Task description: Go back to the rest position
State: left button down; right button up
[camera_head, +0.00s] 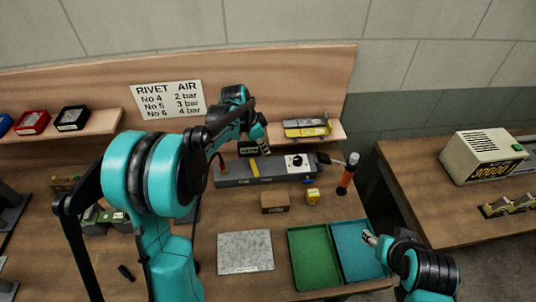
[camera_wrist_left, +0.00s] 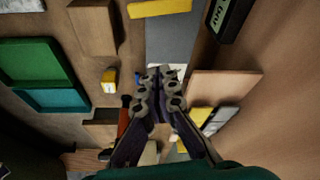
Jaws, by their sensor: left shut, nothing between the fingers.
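My left gripper (camera_head: 260,143) is raised over the back of the workbench (camera_head: 210,215), in front of the wooden back panel and near the long grey unit (camera_head: 235,172). In the left wrist view its fingers (camera_wrist_left: 159,78) are together, with nothing between them. My left arm's teal links hide part of the bench. My right gripper (camera_head: 370,239) is at the lower right, over the teal tray's right edge. It is small there, and I cannot tell whether its fingers are apart.
A green tray (camera_head: 314,258) and a teal tray (camera_head: 354,249) lie at the front right, beside a speckled plate (camera_head: 245,251). An orange-handled tool (camera_head: 346,178) stands behind them. A brown box (camera_head: 274,203) and a yellow block (camera_head: 313,196) sit mid-bench. A shelf (camera_head: 334,131) holds grey and yellow items.

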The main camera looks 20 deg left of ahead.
pick_arm(q)
jog(key=s+d+r+n+t+y+b, duration=0.25)
jog(key=s+n+b, duration=0.25)
jog(key=s, duration=0.9)
jog(key=s+f+n+t+b, duration=0.2)
jog(key=s+f+n, duration=0.3)
jog(key=s, duration=0.6)
jog(key=shift+s+a+f+b, duration=0.15)
jog(key=shift+s+f+b, duration=0.1)
jog(key=shift+b, duration=0.55)
jog(key=shift+y, duration=0.25)
